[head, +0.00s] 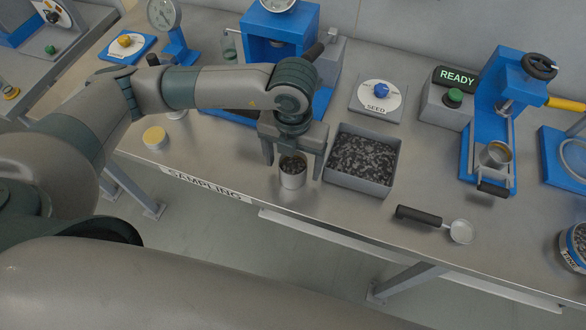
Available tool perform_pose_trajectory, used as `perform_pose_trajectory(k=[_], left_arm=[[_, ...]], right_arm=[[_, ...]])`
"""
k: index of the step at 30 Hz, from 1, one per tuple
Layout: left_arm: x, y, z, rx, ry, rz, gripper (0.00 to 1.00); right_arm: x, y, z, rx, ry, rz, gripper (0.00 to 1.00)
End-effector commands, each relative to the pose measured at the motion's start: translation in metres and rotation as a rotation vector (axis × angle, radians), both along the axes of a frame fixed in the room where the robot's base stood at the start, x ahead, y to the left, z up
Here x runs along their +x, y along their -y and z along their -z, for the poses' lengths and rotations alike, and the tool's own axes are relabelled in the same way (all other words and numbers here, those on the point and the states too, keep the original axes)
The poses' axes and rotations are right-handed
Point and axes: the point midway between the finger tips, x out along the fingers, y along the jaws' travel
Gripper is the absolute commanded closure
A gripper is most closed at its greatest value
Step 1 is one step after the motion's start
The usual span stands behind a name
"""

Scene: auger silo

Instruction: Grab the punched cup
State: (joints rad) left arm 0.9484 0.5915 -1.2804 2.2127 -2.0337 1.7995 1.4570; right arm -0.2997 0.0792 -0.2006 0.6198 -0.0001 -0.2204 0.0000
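A small metal cup (292,176) with dark contents stands upright on the steel bench near its front edge, behind the SAMPLING label. My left gripper (293,158) points down over it, with one finger on each side of the cup. The fingers are spread, and gaps show between them and the cup wall. Another metal cup (495,156) sits tilted in the blue press stand at the right. Holes cannot be made out on either cup, so I cannot tell which is the punched one. My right gripper is not in view.
A grey bin (361,183) of dark grains stands just right of the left gripper. A black-handled scoop (432,221) lies near the front edge. Behind are a SEED dial (377,98), a READY box (447,101) and a blue machine (308,35). A yellow-lidded jar (155,137) stands left.

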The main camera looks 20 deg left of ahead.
Motion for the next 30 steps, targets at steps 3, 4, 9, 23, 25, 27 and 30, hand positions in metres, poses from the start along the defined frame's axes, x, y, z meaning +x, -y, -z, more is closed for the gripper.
perform_pose_trajectory(k=[3, 4, 9, 23, 25, 27, 30], left_arm=[[0.000, 0.000, 0.000, 0.000, 0.000, 0.000, 0.49], [0.000, 0.000, 0.000, 0.000, 0.000, 0.000, 0.56], [0.000, 0.000, -0.001, 0.000, 0.001, 0.000, 0.70], [0.001, 0.001, -0.018, -0.002, 0.004, 0.001, 0.70], [0.001, 0.001, -0.028, -0.003, 0.005, 0.002, 0.70], [0.001, 0.001, -0.039, -0.003, 0.007, 0.002, 0.70], [-0.009, 0.018, -0.049, -0.005, 0.003, 0.009, 0.70]], right_arm=[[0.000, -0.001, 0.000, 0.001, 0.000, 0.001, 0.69], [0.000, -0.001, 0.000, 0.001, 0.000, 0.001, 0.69], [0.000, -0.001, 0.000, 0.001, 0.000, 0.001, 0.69], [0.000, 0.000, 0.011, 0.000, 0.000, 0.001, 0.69], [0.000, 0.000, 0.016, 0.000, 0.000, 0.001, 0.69], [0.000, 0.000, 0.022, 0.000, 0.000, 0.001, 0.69], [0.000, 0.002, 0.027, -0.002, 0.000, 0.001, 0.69]])
